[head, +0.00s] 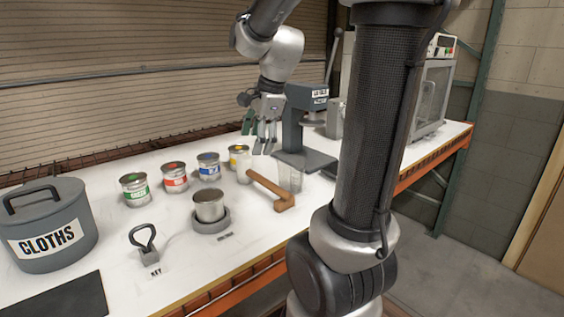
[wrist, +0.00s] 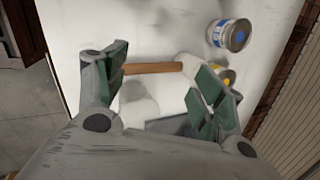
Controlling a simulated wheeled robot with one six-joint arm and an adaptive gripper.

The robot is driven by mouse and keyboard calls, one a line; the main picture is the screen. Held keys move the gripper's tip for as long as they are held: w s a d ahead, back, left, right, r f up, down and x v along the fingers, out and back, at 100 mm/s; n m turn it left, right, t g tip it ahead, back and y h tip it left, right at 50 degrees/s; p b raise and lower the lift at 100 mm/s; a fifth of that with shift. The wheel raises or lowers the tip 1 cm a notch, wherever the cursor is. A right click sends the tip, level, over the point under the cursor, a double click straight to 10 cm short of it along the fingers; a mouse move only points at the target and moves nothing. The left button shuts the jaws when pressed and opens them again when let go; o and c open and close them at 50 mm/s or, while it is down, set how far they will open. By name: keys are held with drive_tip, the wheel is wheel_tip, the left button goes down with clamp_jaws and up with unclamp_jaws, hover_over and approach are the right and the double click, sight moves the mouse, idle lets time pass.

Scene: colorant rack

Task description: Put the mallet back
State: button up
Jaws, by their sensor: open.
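The mallet lies on the white bench top with its wooden handle (head: 268,187) slanting toward the front right. My gripper (head: 263,148) is open and empty, pointing down above and behind the mallet. In the wrist view the handle (wrist: 153,68) shows across the gap between the open fingers (wrist: 160,88). The left finger hides one end there. Nothing shows between the fingers as held.
Paint cans with green (head: 135,189), red (head: 175,177), blue (head: 209,166) and yellow (head: 238,155) marks stand left of the mallet. A clear beaker (head: 290,179) and a grey press (head: 306,160) are close right. A can in a ring (head: 209,208) sits in front.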

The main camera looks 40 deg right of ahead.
drive_tip(key=s+a+n, duration=0.1)
drive_tip(key=s+n, duration=0.7)
drive_tip(key=n, duration=0.2)
drive_tip(key=s+a+n+h, duration=0.1)
drive_tip(key=s+a+n, duration=0.1)
drive_tip(key=s+n, duration=0.7)
drive_tip(key=shift+s+a+f+n, duration=0.15)
drive_tip(key=shift+s+a+n, duration=0.1)
drive_tip(key=shift+n, duration=0.35)
